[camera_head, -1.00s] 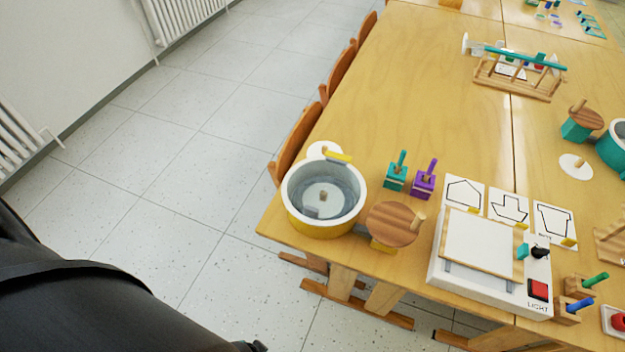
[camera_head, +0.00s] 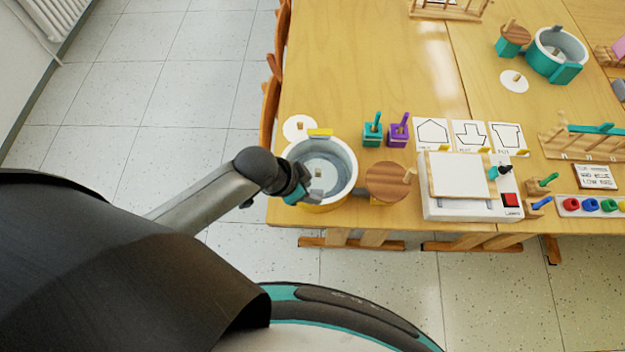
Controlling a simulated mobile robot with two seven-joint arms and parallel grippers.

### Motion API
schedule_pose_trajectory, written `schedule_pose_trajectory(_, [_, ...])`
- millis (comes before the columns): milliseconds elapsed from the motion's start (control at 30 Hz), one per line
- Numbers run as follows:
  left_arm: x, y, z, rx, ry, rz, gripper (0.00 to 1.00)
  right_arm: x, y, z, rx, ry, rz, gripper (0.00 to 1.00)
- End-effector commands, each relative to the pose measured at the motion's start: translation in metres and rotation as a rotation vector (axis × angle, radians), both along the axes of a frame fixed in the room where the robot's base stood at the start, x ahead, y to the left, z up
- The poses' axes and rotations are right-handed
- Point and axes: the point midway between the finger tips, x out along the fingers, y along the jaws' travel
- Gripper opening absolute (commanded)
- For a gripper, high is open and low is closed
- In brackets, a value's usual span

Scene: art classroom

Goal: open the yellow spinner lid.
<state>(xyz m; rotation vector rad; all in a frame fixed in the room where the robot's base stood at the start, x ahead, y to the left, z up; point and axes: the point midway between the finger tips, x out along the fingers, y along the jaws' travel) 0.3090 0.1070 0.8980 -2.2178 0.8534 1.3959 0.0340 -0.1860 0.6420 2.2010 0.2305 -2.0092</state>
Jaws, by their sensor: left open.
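The yellow spinner (camera_head: 324,206) is a round tub with a white rim and a yellow base at the table's left front corner. A yellow piece (camera_head: 320,132) sits at its far rim. Its top looks grey and see-through over a pale disc; I cannot tell for sure whether a clear lid covers it. A wooden crank wheel (camera_head: 385,183) is on its right side. My left gripper (camera_head: 302,193) is open at the tub's left front rim, partly hiding it; I cannot tell whether it touches. My right gripper is not in view.
A white paper disc (camera_head: 299,129) lies behind the tub. Teal (camera_head: 373,134) and purple (camera_head: 398,135) stamps stand behind the wheel. A light box (camera_head: 470,208) is to the right, and a teal spinner (camera_head: 540,62) stands farther back. The far left tabletop is clear.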

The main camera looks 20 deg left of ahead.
Motion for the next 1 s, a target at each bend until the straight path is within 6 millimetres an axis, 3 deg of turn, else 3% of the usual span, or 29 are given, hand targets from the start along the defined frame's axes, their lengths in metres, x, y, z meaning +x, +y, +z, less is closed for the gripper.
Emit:
schedule_pose_trajectory(33, [0.010,0.002,0.018,0.010,-0.023,-0.080,0.45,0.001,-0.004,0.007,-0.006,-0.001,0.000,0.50])
schedule_pose_trajectory(200, [0.019,0.011,0.060,0.027,-0.034,-0.334,0.45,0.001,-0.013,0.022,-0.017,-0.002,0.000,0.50])
schedule_pose_trajectory(500, [0.010,0.045,0.099,0.051,0.021,-0.542,0.45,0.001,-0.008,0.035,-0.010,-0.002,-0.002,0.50])
schedule_pose_trajectory(733, [0.008,0.044,0.091,0.046,0.033,-0.557,0.45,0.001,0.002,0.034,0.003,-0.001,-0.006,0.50])
schedule_pose_trajectory(1000, [0.013,0.026,0.047,0.046,0.033,-0.555,0.45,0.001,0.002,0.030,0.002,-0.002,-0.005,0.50])
